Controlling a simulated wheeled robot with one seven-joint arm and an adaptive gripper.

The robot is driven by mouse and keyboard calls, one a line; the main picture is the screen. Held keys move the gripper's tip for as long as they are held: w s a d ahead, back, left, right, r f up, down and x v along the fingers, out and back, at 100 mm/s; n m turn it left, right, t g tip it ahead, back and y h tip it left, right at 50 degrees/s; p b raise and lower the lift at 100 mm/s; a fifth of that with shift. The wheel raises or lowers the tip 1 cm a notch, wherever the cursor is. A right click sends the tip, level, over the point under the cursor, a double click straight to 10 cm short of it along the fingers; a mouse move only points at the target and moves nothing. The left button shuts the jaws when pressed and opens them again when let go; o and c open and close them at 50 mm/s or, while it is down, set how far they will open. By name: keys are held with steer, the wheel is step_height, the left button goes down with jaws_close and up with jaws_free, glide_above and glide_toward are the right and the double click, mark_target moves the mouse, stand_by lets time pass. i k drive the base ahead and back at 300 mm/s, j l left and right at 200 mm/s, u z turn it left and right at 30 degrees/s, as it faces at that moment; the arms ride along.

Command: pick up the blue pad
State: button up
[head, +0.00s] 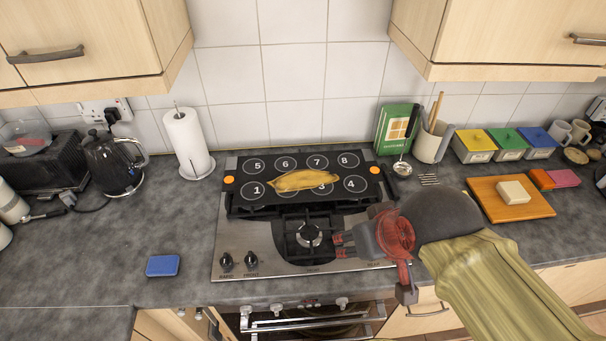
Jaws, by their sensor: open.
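The blue pad (163,266) lies flat on the grey counter to the left of the hob, near the counter's front edge. It is a small rounded rectangle and nothing covers it. My gripper (338,246) is over the right part of the hob, pointing left, with its fingers apart and nothing between them. It is well to the right of the blue pad and does not touch it.
The hob (290,262) lies between the pad and my gripper, with a numbered black panel and a yellow cloth (303,180) behind. A kettle (112,163) and paper roll (187,140) stand at the back left. Counter around the pad is clear. A wooden board (510,207) lies right.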

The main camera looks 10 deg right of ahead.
mark_target(158, 265)
steer(key=u, duration=1.45)
